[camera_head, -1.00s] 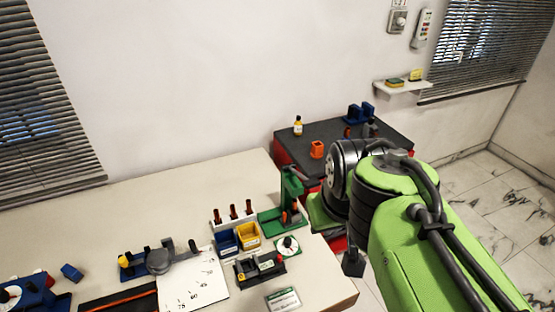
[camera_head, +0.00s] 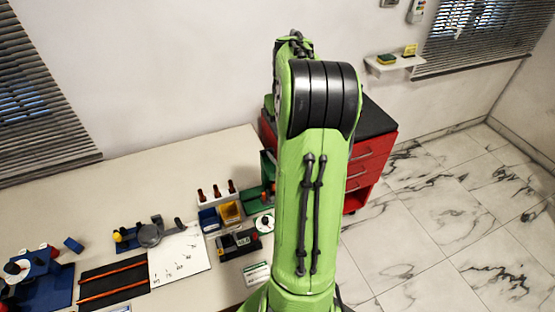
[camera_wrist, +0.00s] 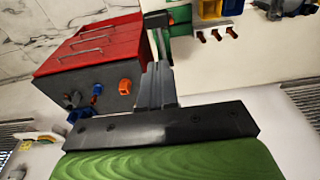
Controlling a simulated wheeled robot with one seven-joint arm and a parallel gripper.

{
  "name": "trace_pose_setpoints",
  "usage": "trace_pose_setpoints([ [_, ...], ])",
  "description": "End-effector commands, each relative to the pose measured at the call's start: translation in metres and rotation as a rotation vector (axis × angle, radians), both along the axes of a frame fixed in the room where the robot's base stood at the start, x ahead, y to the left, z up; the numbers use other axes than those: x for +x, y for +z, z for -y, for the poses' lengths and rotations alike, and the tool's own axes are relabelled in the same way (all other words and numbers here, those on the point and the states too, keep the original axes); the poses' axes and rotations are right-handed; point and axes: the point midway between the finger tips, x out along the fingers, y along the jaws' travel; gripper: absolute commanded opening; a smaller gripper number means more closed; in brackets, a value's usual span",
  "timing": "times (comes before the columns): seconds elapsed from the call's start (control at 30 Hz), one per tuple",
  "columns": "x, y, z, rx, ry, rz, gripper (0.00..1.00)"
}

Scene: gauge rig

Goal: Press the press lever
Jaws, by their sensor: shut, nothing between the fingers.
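The green press (camera_head: 266,168) stands at the right end of the white table in the head view. My arm covers its right side, and its lever is not clearly visible. In the wrist view a piece of green (camera_wrist: 181,17), probably the press, shows at the top edge beside my fingertips. My gripper (camera_wrist: 156,28) is shut and empty in the wrist view. It points toward the top of that picture, near the table's edge and the red cabinet. I cannot tell whether it touches the press. The gripper is hidden behind my arm in the head view.
A red cabinet (camera_head: 370,160) with a dark top stands past the table's end. The marble floor at right is clear.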

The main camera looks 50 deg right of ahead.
Motion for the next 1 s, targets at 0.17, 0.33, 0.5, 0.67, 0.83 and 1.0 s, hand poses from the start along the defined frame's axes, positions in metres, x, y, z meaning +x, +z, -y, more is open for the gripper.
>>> trace_pose_setpoints([
  [0.17, 0.001, -0.014, 0.0, 0.004, 0.0, -0.002, 0.0],
  [0.33, 0.005, -0.049, 0.002, 0.005, 0.001, -0.003, 0.0],
  [0.5, 0.01, -0.086, 0.005, 0.005, 0.001, -0.003, 0.0],
  [0.67, 0.006, -0.116, 0.003, 0.004, 0.0, -0.002, 0.0],
  [0.83, 0.001, -0.134, 0.0, 0.001, 0.0, 0.0, 0.0],
  [1.0, 0.001, -0.137, 0.0, -0.001, 0.001, 0.001, 0.0],
])
